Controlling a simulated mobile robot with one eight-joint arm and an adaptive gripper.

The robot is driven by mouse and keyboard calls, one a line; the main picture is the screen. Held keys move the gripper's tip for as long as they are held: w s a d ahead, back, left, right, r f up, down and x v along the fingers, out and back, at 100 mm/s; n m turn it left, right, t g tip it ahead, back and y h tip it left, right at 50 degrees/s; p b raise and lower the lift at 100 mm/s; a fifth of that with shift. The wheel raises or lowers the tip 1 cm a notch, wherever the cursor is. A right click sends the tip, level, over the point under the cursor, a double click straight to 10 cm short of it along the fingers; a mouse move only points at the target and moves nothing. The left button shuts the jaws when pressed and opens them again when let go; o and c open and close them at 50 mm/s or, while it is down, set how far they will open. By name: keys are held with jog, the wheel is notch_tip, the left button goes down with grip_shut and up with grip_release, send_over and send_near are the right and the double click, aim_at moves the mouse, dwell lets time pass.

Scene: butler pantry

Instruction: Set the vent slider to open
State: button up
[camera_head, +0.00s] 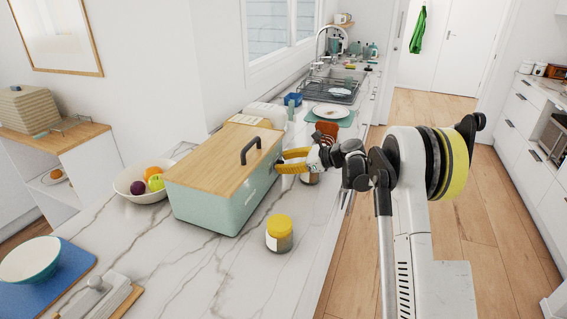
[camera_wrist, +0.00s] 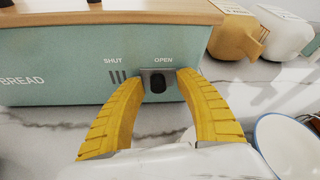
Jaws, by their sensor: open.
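The pale green bread box (camera_head: 205,207) with a wooden lid stands on the counter. The vent slider (camera_wrist: 157,83), a dark knob on a grey plate, sits below the word OPEN. Whether either finger touches the plate or knob I cannot tell. In the head view my gripper (camera_head: 290,160) is at the box's right end, and the slider is hidden.
A yellow-lidded jar (camera_head: 279,234) stands in front of the box, and a fruit bowl (camera_head: 142,182) to its left. The front counter is mostly clear.

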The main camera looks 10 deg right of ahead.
jog(key=v, duration=1.2)
jog(key=s+a+r+n+g+h, duration=0.1)
jog(key=s+a+r+n+h, duration=0.2)
jog(key=s+a+n, duration=0.45)
jog(key=s+a+r+n+g+h, duration=0.2)
jog(key=s+a+r+n, duration=0.15)
jog(key=s, duration=0.75)
jog(key=s+f+n+h, duration=0.2)
jog(key=s+n, duration=0.4)
jog(key=s, duration=0.4)
jog(key=s+f+n+t+h, duration=0.1)
jog(key=s+f+n+h, duration=0.2)
jog(key=s+n, duration=0.3)
jog(key=s, duration=0.4)
jog(key=shift+s, duration=0.3)
jog(key=shift+a+f, duration=0.1)
